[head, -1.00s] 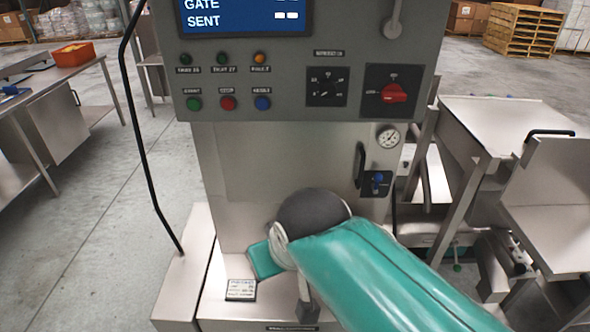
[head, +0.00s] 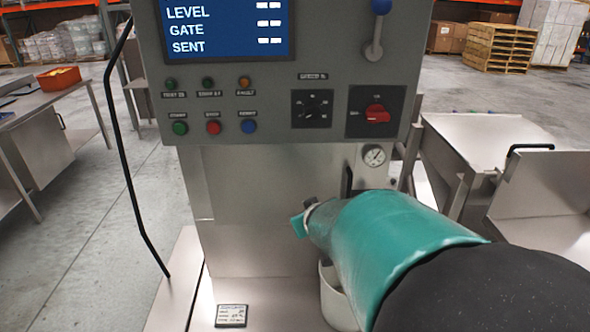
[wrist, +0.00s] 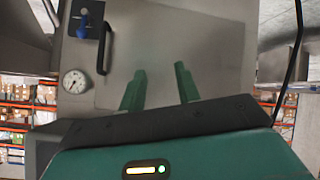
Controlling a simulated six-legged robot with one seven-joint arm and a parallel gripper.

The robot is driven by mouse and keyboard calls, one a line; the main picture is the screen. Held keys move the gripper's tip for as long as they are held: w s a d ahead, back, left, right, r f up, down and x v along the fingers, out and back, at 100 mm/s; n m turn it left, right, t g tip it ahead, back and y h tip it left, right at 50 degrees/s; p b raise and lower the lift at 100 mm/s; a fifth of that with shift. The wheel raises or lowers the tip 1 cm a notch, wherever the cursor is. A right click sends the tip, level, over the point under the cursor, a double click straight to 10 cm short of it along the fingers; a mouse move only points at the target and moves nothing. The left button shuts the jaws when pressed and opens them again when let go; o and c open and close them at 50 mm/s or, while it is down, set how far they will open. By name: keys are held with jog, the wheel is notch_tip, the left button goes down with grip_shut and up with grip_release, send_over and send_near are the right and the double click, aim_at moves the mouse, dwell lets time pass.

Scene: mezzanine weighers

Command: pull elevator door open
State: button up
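The elevator door looks to be the plain steel front panel (head: 250,205) of the grey machine; it appears shut. It also fills the middle of the wrist view (wrist: 200,58), which appears upside down. Its black upright handle (wrist: 104,48) is clear at the left there; in the head view, my arm hides most of the handle (head: 347,180). My gripper (wrist: 160,88) is open and empty, its two green fingers apart in front of the bare panel, away from the handle. In the head view, my gripper (head: 300,225) shows only in part.
A pressure gauge (wrist: 74,82) and a blue-handled valve (wrist: 83,28) sit beside the handle. The control box (head: 290,95) overhangs the panel. Steel tables stand on both sides. A pale cylindrical part (head: 335,295) stands below my arm.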

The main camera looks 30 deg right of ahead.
jog(key=w+d+f+t, duration=0.1)
jog(key=d+f+t, duration=0.15)
jog(key=d, duration=0.25)
jog(key=d+f+t, duration=0.1)
jog(key=d+f, duration=0.3)
jog(key=d, duration=0.2)
jog(key=m+t+h, duration=0.1)
jog(key=m+t, duration=0.2)
jog(key=t, duration=0.1)
send_near(350, 190)
jog(key=x, duration=1.1)
jog(key=shift+s, duration=0.1)
jog(key=shift+c, duration=0.2)
grip_shut()
